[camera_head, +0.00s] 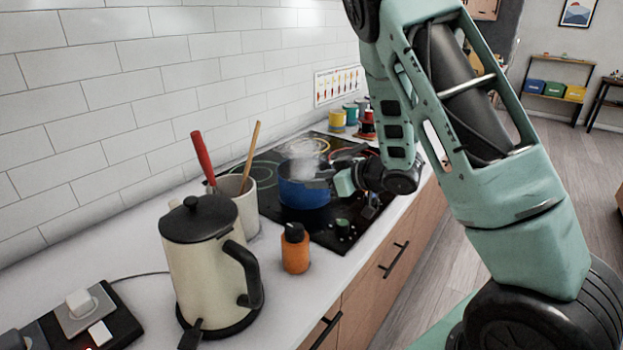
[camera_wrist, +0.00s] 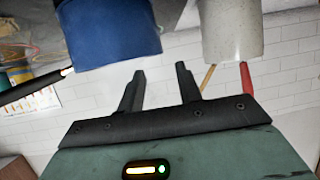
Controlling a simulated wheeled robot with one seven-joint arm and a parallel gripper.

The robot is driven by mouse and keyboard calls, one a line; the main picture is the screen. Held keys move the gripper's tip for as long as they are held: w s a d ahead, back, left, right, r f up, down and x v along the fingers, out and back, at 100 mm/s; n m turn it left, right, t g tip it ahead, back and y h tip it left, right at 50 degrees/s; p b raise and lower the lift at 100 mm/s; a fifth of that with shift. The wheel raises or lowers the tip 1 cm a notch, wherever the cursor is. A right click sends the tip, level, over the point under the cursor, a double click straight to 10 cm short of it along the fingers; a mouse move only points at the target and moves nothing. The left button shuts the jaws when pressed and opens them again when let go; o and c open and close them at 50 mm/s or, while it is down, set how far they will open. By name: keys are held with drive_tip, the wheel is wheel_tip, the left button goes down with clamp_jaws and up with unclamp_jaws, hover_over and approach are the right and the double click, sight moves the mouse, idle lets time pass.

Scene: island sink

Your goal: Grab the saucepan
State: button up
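The blue saucepan (camera_head: 303,192) stands on the black cooktop in the head view, with whitish steam above it. In the wrist view its blue side (camera_wrist: 108,32) is at the top, and its dark handle (camera_wrist: 32,94) reaches out to the left. My gripper (camera_head: 322,180) is at the near right side of the pan in the head view, partly covering its rim. In the wrist view my gripper (camera_wrist: 160,72) is open, its two fingers apart with nothing between them. The handle lies outside the fingers. I cannot tell whether a finger touches the pan.
A cream kettle (camera_head: 208,262), an orange bottle (camera_head: 295,253) and a utensil pot (camera_head: 247,208) with red and wooden handles stand left of the pan. Several coloured canisters (camera_head: 338,120) stand beyond the cooktop (camera_head: 335,238). A tiled wall (camera_head: 160,90) runs behind.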

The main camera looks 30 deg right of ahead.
sight(292, 182)
drive_tip(key=shift+p+x, duration=1)
drive_tip(key=shift+x, duration=2.95)
drive_tip(key=shift+r, duration=0.1)
clamp_jaws()
